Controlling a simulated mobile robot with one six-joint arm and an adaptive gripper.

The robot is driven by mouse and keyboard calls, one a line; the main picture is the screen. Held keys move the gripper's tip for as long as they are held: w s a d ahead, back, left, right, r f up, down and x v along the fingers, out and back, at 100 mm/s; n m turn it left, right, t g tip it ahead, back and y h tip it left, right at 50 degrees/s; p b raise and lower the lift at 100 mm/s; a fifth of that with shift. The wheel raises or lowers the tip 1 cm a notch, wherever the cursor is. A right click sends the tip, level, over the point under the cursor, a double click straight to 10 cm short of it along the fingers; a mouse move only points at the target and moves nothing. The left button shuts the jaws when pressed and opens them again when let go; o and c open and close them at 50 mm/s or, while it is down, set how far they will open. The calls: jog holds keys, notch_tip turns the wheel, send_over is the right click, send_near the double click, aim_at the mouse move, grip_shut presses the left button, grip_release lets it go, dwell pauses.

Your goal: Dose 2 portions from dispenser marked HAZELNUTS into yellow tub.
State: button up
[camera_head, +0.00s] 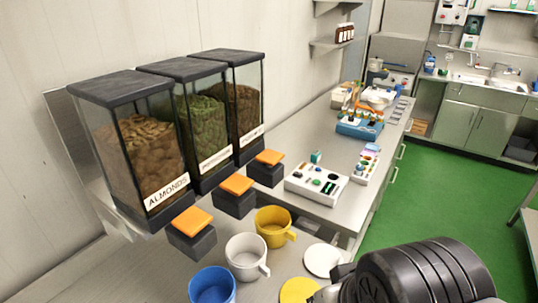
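Three clear dispensers with dark lids stand in a row on the left. The nearest is marked ALMONDS (150,160). The middle one (205,130) holds green pieces. The farthest dispenser (245,105) holds brown pieces; its label is too small to read surely. Each has an orange-topped dark block in front; the farthest one's orange top (269,157) is level with the others. The yellow tub (274,228), with a handle, stands upright on the counter, in front of the blocks. My dark arm end (415,275) is at lower right, apart from the yellow tub; my fingertips cannot be made out.
A white tub (246,258) and a blue tub (212,287) stand nearer than the yellow tub. A white disc (322,260) and a yellow disc (299,291) lie to the right, close to my arm. A control panel (316,184) sits farther back. Green floor is clear at right.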

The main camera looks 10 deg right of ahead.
grip_shut()
dwell(1.2)
